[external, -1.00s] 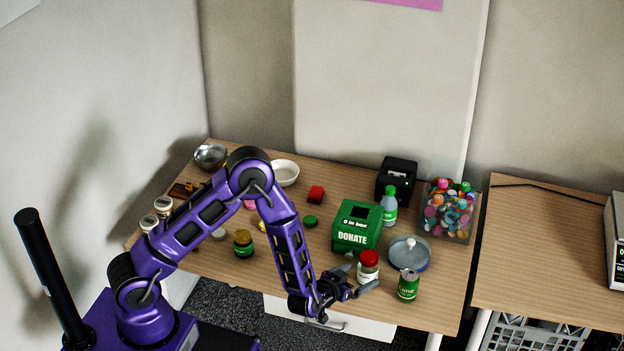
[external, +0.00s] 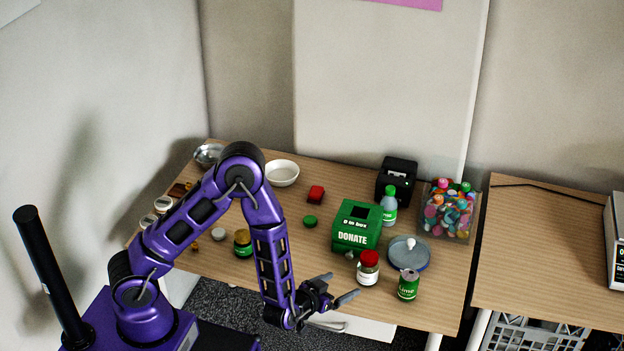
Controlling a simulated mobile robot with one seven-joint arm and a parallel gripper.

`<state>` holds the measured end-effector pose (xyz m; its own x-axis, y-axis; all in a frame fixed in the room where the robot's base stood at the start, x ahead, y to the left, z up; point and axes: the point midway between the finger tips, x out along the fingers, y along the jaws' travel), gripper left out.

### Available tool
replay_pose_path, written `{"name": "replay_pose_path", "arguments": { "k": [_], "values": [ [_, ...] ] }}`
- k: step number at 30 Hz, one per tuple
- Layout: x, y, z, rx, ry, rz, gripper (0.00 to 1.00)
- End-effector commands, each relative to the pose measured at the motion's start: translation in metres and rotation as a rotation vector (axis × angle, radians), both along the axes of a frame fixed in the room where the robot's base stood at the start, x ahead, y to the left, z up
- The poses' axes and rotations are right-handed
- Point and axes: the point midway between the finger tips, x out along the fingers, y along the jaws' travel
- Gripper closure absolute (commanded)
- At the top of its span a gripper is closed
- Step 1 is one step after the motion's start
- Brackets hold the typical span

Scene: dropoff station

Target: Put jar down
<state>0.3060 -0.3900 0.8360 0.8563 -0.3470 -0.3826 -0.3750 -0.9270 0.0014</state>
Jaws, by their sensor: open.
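The jar with a red lid and a white label (external: 367,268) stands upright on the wooden table, in front of the green donate box and left of the green can. My gripper (external: 339,288) is open and empty. Its fingers are apart from the jar, to the front left of it, close to the table's front edge.
The green can (external: 408,285), a grey round dish (external: 409,253), the donate box (external: 356,228) and a bottle (external: 389,206) stand near the jar. A clear bin of colourful items (external: 449,210) is at right.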

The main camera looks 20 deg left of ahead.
Motion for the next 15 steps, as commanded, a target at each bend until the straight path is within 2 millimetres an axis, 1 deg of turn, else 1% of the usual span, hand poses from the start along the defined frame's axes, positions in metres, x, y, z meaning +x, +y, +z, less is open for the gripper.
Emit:
{"name": "replay_pose_path", "arguments": {
  "k": [4,10,13,15],
  "values": [
    [-0.004,0.000,-0.007,0.018,0.010,-0.010,0.05],
    [-0.009,0.007,-0.025,0.075,0.033,-0.021,0.05],
    [-0.008,0.010,-0.027,0.093,0.038,-0.016,0.05],
    [-0.006,0.011,-0.024,0.098,0.036,-0.010,0.05]
  ]
}}
